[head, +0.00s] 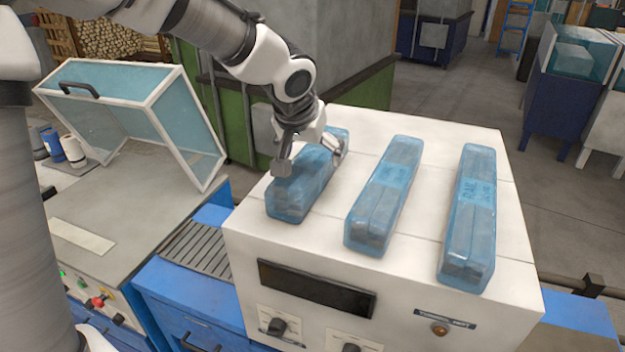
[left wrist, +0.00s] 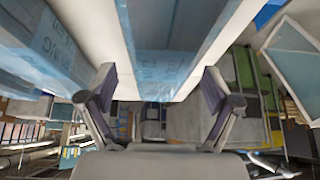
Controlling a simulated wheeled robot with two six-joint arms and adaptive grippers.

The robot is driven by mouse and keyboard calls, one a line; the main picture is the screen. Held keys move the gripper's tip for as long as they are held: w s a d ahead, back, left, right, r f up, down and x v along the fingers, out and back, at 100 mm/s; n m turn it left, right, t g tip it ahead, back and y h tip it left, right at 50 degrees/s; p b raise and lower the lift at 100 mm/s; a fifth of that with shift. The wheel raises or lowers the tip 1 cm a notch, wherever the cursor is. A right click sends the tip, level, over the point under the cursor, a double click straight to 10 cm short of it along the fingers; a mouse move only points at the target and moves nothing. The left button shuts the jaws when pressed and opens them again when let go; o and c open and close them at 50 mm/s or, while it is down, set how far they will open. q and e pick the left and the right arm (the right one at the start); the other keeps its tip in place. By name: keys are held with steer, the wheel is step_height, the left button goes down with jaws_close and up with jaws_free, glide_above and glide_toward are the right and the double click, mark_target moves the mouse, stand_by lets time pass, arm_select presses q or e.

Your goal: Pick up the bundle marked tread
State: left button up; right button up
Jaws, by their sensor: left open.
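Three long bundles in clear blue wrap lie side by side on a white machine top (head: 420,255): a left one (head: 290,204), a middle one (head: 374,216) and a right one (head: 467,235). My left gripper (head: 311,160) is open over the left bundle, one finger on each side. In the left wrist view the left bundle (left wrist: 165,35) runs between the open fingers (left wrist: 158,85), with gaps at the sides; the middle bundle (left wrist: 45,45) is beside it. The left bundle's marking is faint there and hidden by my gripper in the head view. The other labels are too small to read surely. My right gripper is out of view.
A tilted glazed hood (head: 150,115) stands open left of the machine, above a grey bench (head: 145,215). A roller strip (head: 196,249) lies between bench and machine. A green and grey cabinet (head: 235,120) stands behind. Narrow free strips separate the bundles.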

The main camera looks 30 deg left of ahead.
mark_target(313, 157)
arm_select(q)
steer(key=b+x, duration=0.1)
steer(key=x, duration=0.1)
steer(key=shift+w+a+f+b, duration=0.1)
steer(key=shift+f+b, duration=0.25)
steer(key=shift+f, duration=0.05)
steer(key=shift+w+a+f+p, duration=0.15)
steer(key=shift+w+f+p, duration=0.05)
steer(key=shift+w+f, duration=0.3)
steer(key=shift+w+a+f+p, duration=0.15)
steer(key=shift+w+f+p, duration=0.05)
steer(key=shift+w+f, duration=0.3)
steer(key=shift+s, duration=0.2)
steer(key=shift+s+d+r, duration=0.1)
steer(key=shift+s, duration=0.1)
steer(key=shift+c, duration=1)
steer(key=c, duration=1.4)
steer(key=shift+w, duration=0.1)
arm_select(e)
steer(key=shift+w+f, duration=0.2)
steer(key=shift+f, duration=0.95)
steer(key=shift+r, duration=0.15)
